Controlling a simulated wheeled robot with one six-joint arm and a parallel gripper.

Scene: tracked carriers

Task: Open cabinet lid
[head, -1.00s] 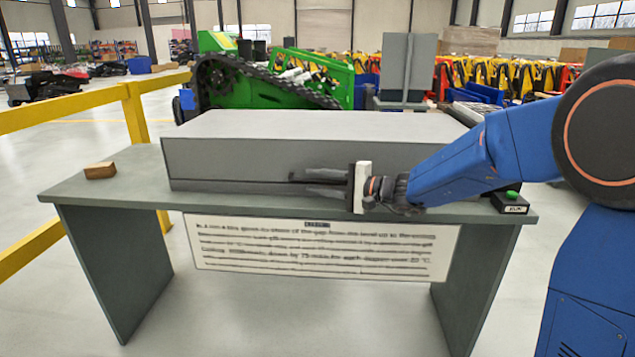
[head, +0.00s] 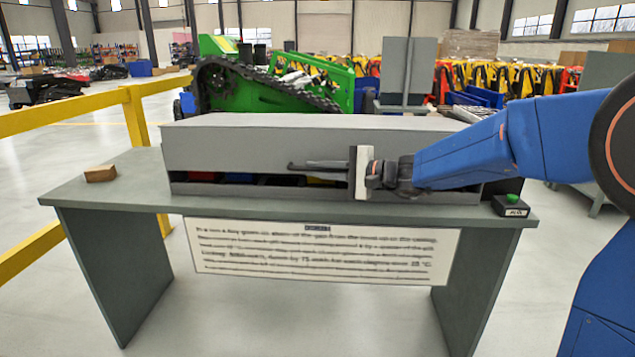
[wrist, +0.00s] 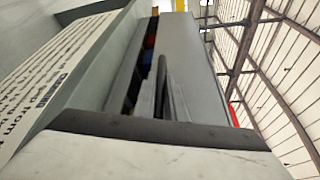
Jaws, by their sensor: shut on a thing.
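The grey cabinet (head: 420,197) stands on a grey-green table. Its lid (head: 240,145) is raised a little at the front, leaving a dark horizontal gap above the low front wall. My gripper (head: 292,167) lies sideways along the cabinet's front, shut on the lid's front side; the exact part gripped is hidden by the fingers. In the wrist view, my gripper (wrist: 162,85) points along the lid (wrist: 190,75), with the open gap beside it.
A wooden block (head: 101,173) lies at the table's left end. A small black box with a green button (head: 512,203) sits at its right end. A printed sign (head: 320,248) hangs below the front edge. A yellow rail (head: 140,125) stands behind and left of the table (head: 110,200).

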